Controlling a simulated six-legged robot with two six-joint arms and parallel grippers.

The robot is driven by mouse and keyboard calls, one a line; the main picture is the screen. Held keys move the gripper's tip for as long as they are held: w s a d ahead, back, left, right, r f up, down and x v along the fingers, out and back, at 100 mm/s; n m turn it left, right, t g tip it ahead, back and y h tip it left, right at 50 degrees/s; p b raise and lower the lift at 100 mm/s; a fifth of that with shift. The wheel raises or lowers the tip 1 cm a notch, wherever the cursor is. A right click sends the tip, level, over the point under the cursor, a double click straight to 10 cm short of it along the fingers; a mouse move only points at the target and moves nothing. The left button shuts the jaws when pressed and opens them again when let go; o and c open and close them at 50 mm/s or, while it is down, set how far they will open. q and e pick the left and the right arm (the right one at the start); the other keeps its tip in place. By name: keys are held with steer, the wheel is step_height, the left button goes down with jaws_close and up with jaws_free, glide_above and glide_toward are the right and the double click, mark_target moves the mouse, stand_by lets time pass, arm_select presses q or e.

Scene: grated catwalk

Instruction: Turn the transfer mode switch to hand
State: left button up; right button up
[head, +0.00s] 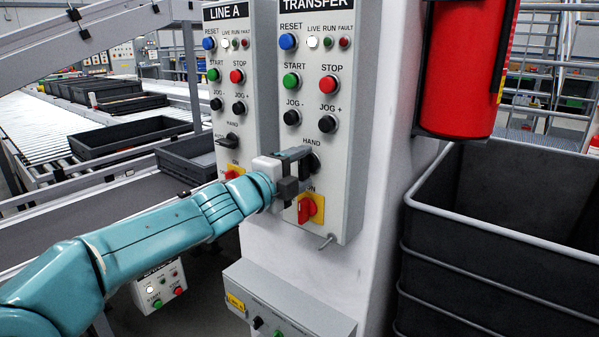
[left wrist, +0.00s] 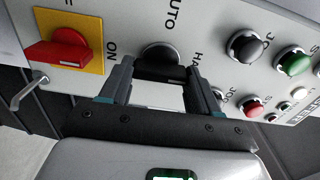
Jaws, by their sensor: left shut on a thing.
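The TRANSFER panel (head: 348,200) is a light grey box on the white column. Its black transfer mode switch (head: 313,163) sits under the HAND label, partly hidden by my left gripper (head: 300,168). In the left wrist view the black switch knob (left wrist: 160,58) is between my two fingers (left wrist: 160,78), with the AUTO and part of the HAND lettering beside it. My left gripper is shut on the knob. Which way the knob points is hard to tell because the fingers cover it. My right gripper is not in view.
Below the switch is a red rotary handle (head: 307,209) on a yellow plate, close to my gripper. The similar LINE A panel (head: 256,110) stands to the left. A red cylinder (head: 462,65) and a dark bin (head: 490,243) are on the right. A small grey box (head: 270,300) sits below.

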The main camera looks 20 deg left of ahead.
arm_select(q)
steer(key=shift+m, duration=0.3)
steer(key=o, duration=1.1)
steer(key=shift+c, duration=0.2)
steer(key=v, duration=1.6)
steer(key=shift+s+p, duration=0.2)
steer(key=shift+p, duration=0.1)
